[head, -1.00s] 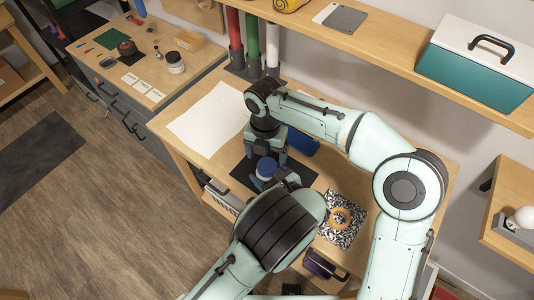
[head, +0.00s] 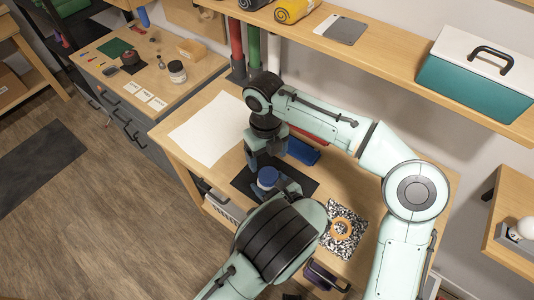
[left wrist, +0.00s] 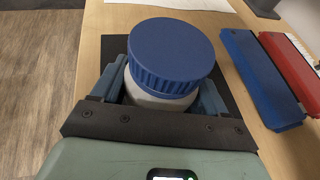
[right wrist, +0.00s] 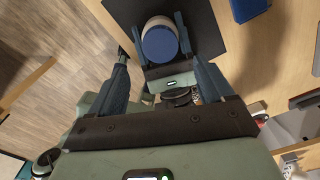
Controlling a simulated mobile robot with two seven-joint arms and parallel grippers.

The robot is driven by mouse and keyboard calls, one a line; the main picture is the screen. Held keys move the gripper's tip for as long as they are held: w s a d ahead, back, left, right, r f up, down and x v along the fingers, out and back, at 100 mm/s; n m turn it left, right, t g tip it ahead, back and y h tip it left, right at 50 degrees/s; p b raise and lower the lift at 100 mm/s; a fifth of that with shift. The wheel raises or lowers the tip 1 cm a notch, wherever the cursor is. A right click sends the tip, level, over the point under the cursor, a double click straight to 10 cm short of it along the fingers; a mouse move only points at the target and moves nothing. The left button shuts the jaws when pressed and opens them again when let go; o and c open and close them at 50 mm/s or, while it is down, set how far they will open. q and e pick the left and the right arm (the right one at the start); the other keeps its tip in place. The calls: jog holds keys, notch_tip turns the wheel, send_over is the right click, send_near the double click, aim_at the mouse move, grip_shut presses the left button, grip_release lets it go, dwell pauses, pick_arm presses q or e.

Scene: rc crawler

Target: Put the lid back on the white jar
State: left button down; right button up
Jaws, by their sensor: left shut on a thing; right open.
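The white jar (left wrist: 160,98) stands on a dark mat (head: 297,181), with the blue lid (left wrist: 171,50) sitting on its mouth. The lid looks slightly tilted in the left wrist view; I cannot tell whether it is seated. In the head view the lid (head: 267,175) also shows. My left gripper (left wrist: 162,88) is shut on the jar's body, one finger on each side, below the lid. My right gripper (head: 266,157) is open and empty above the jar. In the right wrist view its fingers point toward the lid (right wrist: 160,44) and are apart from it.
A blue case (head: 303,150) and a red case (left wrist: 286,70) lie beside the mat. White paper (head: 210,130) covers the table's back left. An orange ring (head: 341,229) lies on a speckled square at right. A shelf (head: 400,72) overhangs the back.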

aim_at(268, 174)
jog(key=shift+d+f, duration=0.1)
jog(key=shift+f, duration=3.95)
jog(key=shift+c, duration=0.4)
jog(key=c, duration=1)
jog(key=m, duration=0.6)
jog(key=shift+s+r, duration=0.1)
jog(key=m, duration=0.4)
